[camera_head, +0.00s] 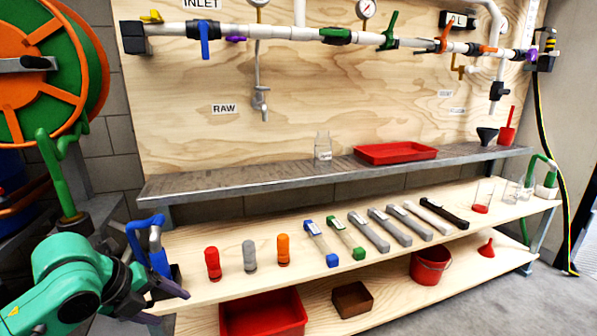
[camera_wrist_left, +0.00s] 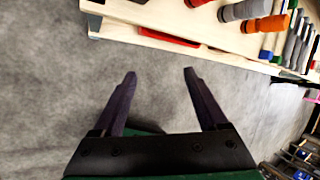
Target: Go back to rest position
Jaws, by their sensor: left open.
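My left gripper (camera_head: 160,288) is at the lower left of the head view, beside the left end of the wooden shelf (camera_head: 225,232). In the left wrist view, its two dark fingers (camera_wrist_left: 158,85) stand wide apart with nothing between them, above the bare grey floor. The left arm is green and bent at the lower left of the head view. My right gripper does not show in either view.
On the wooden shelf stand a red (camera_head: 212,263), a grey (camera_head: 249,256) and an orange cylinder (camera_head: 283,250), beside several filter cartridges (camera_head: 370,233). A blue-handled item (camera_head: 148,244) is close to my left gripper. Grey floor (camera_wrist_left: 60,70) is free in front.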

